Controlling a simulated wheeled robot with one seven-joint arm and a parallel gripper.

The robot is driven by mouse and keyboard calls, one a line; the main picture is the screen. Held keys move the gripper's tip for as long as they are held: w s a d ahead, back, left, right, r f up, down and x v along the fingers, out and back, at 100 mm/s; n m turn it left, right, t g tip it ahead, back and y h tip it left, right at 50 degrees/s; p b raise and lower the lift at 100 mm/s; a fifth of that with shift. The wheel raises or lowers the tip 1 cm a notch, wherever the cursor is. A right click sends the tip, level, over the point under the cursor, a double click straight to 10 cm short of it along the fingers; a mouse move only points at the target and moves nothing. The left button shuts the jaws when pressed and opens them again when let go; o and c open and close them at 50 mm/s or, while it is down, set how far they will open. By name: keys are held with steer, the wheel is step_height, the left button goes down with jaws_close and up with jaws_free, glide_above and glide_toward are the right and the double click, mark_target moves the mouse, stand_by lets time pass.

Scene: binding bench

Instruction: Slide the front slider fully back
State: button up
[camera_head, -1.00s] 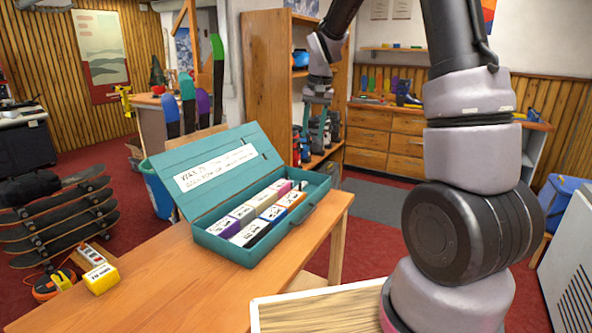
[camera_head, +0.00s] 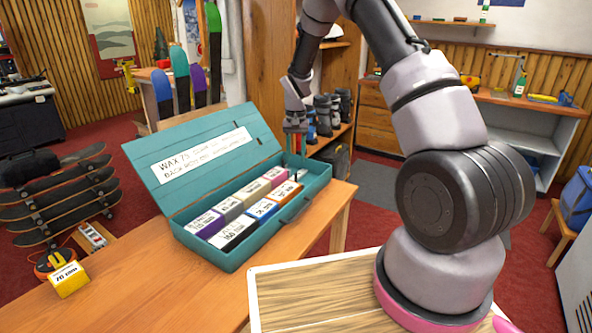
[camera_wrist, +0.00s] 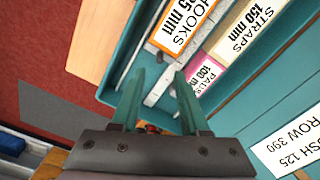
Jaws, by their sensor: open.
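An open teal case (camera_head: 232,252) stands on the wooden bench. Two rows of labelled blocks lie in it, among them an orange-edged block (camera_head: 287,193) and a pink-edged block (camera_head: 275,173). My gripper (camera_head: 294,148) is open and points down over the case's far right end. In the wrist view my two teal fingers (camera_wrist: 159,82) stand apart with nothing gripped between them. Pale grey strips (camera_wrist: 157,88) show inside the case beside and between the fingers. I cannot tell which part is the front slider, or whether the fingers touch anything.
The case's raised lid (camera_head: 160,162) with a handwritten label stands behind the blocks. A yellow block (camera_head: 69,280) lies on the bench (camera_head: 150,290) to the left. A handle (camera_head: 297,208) sticks out from the case's front wall. The bench in front of the case is clear.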

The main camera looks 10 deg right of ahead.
step_height(320, 180, down, 6)
steer(key=shift+f, duration=0.1)
jaws_close()
stand_by(1.6)
